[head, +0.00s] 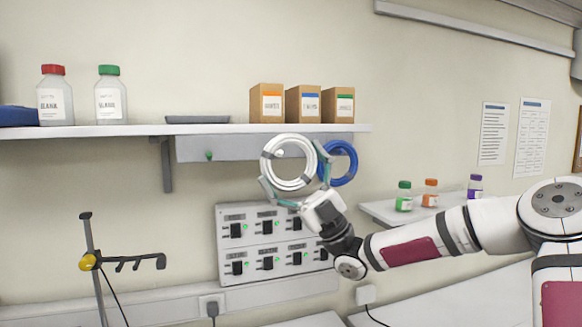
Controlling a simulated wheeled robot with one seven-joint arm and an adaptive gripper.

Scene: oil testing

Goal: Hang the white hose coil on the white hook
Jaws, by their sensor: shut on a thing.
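My gripper (293,170) is shut on the white hose coil (267,163), with one finger at its lower left and the other at its right side. The coil is held upright, facing the camera, in front of the grey rail (235,146) under the shelf. A small pale peg (280,153), seemingly the white hook, shows through the coil's opening. I cannot tell whether the coil is around it or in front of it. A blue coil (351,164) is just right of the gripper, partly hidden behind a finger. A green peg (209,155) on the rail is bare.
The shelf (150,130) above holds bottles, a tray and several boxes. A switch panel (228,262) is on the wall below the coil. A lower shelf (385,209) with small bottles is at right. A stand (92,250) is at lower left.

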